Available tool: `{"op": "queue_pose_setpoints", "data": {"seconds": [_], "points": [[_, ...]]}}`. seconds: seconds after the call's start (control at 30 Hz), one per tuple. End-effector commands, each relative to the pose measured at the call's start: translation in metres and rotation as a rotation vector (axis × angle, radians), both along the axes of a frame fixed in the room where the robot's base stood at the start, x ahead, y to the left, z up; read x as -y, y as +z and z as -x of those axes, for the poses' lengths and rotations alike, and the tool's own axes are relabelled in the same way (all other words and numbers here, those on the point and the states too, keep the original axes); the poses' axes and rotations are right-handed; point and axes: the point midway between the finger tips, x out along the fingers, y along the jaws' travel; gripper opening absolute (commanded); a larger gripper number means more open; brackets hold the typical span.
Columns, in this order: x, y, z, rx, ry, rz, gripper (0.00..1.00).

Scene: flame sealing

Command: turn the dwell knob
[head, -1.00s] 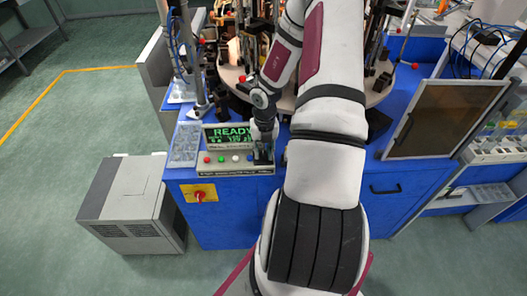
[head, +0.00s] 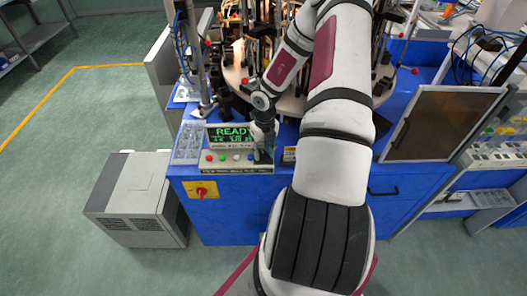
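The control box (head: 215,168) sits at the front left of the blue machine, with a green-lettered screen (head: 232,135) that reads READY. A row of small coloured buttons (head: 223,158) runs along its front face. My gripper (head: 263,156) points down at the right end of this box, at or just above the panel. The dwell knob cannot be made out; the gripper covers that end of the panel. The fingers are too small and dark to tell whether they are open or shut, or whether they touch anything.
A red rotary switch on a yellow plate (head: 202,191) is on the blue front below the box. A clear compartment tray (head: 188,142) lies left of the screen. A round table (head: 285,100) with fixtures stands behind. A grey cabinet (head: 135,195) stands on the floor at left.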

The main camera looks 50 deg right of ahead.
Motion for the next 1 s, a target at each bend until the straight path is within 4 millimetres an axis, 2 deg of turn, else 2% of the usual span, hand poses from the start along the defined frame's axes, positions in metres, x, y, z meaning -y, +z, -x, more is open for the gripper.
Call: {"op": "queue_pose_setpoints", "data": {"seconds": [0.13, 0.27, 0.7, 0.83, 1.0], "points": [[0.0, 0.003, 0.0, 0.001, -0.001, 0.0, 0.34], [0.001, 0.017, 0.0, 0.003, -0.002, 0.001, 0.34], [0.004, 0.1, 0.001, 0.001, -0.002, 0.003, 0.34], [0.004, 0.114, 0.001, 0.001, -0.001, 0.001, 0.34], [0.003, 0.12, 0.001, 0.0, 0.0, 0.0, 0.34]]}}
